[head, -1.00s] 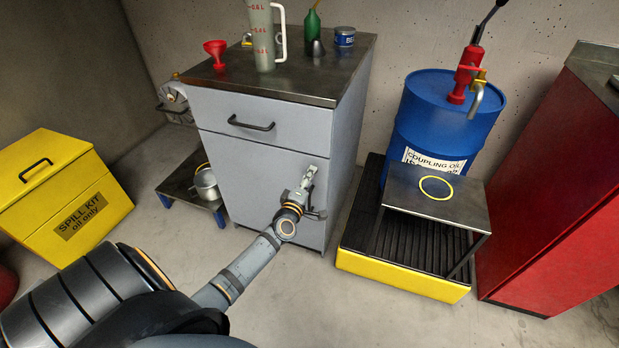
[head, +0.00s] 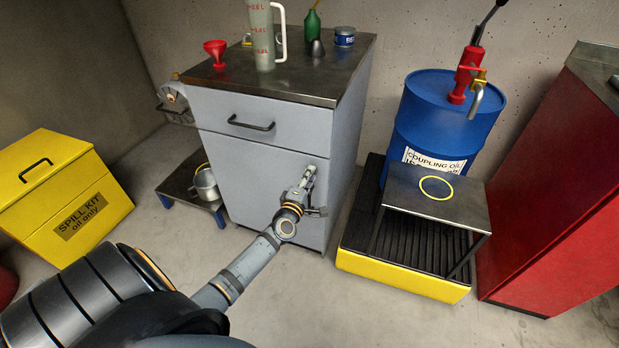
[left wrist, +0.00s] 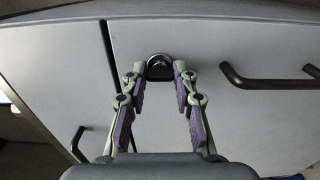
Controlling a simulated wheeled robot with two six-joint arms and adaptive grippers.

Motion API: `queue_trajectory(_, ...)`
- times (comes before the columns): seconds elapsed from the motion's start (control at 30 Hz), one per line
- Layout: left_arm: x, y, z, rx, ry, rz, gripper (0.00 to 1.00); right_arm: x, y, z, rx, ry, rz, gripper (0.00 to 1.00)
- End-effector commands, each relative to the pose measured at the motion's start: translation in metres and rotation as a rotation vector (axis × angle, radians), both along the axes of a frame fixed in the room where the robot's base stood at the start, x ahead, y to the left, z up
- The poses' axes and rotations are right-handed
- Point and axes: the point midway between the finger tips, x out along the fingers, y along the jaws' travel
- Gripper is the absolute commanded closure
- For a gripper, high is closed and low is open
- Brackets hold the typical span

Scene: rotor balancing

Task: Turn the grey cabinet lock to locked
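The grey cabinet (head: 255,180) stands against the back wall, with a drawer above a door. Its lock (left wrist: 160,67) shows in the left wrist view as a small dark round piece with a bright metal part, on the door near the drawer seam. My left gripper (head: 308,172) is at the upper right of the door. In the left wrist view its two purple-padded fingers (left wrist: 160,78) are apart, one on each side of the lock, with small gaps visible. In the head view the gripper hides the lock. The lock's setting cannot be read. My right gripper is out of view.
The door handle (left wrist: 270,80) sticks out near the lock, and the drawer handle (head: 250,124) is above. A jug (head: 262,38) and red funnel (head: 215,52) stand on top. A yellow spill tray (head: 400,278) is close on the right.

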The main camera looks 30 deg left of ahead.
Motion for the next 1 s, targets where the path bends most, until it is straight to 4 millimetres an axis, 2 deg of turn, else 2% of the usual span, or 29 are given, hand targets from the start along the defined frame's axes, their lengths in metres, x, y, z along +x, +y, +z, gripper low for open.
queue_trajectory(0.03,0.000,0.000,-0.001,-0.001,0.001,0.001,0.65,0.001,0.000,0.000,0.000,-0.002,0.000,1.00)
queue_trajectory(0.17,0.000,0.000,0.000,0.000,0.001,0.000,0.49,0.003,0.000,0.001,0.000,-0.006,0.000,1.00)
queue_trajectory(0.43,-0.001,0.000,0.000,0.001,0.000,0.000,0.49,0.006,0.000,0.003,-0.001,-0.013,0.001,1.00)
queue_trajectory(0.53,-0.008,-0.002,-0.001,0.001,0.002,0.000,0.49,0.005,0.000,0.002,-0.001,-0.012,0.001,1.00)
queue_trajectory(0.67,-0.034,-0.008,-0.002,0.001,0.004,-0.002,0.49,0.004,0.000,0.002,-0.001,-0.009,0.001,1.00)
queue_trajectory(0.9,-0.090,-0.021,-0.002,0.000,0.004,-0.001,0.49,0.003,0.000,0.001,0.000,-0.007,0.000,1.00)
queue_trajectory(1.0,-0.105,-0.025,-0.001,0.002,0.003,-0.001,0.49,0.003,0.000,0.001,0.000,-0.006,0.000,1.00)
